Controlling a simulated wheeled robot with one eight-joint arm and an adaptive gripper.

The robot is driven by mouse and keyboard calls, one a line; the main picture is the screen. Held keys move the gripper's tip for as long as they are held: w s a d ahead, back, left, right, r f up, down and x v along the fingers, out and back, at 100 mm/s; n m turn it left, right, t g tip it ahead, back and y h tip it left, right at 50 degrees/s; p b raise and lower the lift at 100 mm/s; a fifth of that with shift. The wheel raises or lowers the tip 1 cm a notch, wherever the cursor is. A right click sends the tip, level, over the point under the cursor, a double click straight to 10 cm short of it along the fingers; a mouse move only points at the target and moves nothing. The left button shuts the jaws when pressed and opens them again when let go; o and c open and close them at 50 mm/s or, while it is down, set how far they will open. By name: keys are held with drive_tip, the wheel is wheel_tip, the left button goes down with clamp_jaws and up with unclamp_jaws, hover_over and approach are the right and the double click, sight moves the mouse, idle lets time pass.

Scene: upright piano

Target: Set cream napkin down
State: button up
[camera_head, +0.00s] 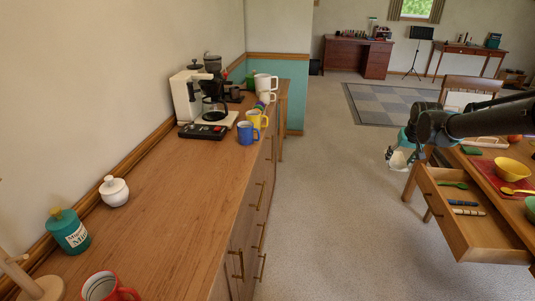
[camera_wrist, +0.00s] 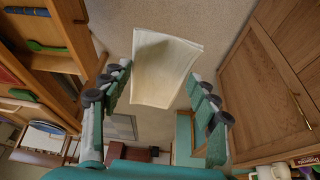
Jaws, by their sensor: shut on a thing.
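The cream napkin (camera_wrist: 163,68) is a flat, pale sheet between the green-padded fingers of my gripper (camera_wrist: 160,100) in the wrist view. Its far end sticks out beyond the fingertips, with only carpet behind it. In the head view my gripper (camera_head: 402,150) is at the right, beside the table with the open drawer, over the carpet. A pale patch at its fingers there seems to be the napkin (camera_head: 398,161); it is small and partly hidden.
The open drawer (camera_head: 470,238) holds a green spoon and other cutlery. The table above carries a yellow bowl (camera_head: 512,168) and red placemat. The long wooden counter (camera_head: 165,215) at left has a wide clear stretch between the coffee maker (camera_head: 200,98), mugs and white jar (camera_head: 114,191).

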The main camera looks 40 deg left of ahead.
drive_tip(key=s+a+r+n+g+y, duration=0.1)
drive_tip(key=s+a+r+n, duration=0.35)
drive_tip(key=s+a, duration=1.05)
drive_tip(key=s+a+r+n, duration=0.1)
drive_tip(key=s+a+r, duration=0.8)
drive_tip(key=a, duration=0.9)
wheel_tip(320, 180, up, 8)
drive_tip(key=n+g+y, duration=0.1)
drive_tip(key=n+g, duration=0.1)
drive_tip(key=n, duration=0.3)
hover_over(183, 186)
drive_tip(key=d, duration=0.2)
drive_tip(key=f, duration=1.9)
drive_tip(key=shift+s+a+f, duration=0.2)
drive_tip(key=shift+f, duration=0.05)
drive_tip(key=o, duration=0.7)
drive_tip(key=shift+f, duration=0.1)
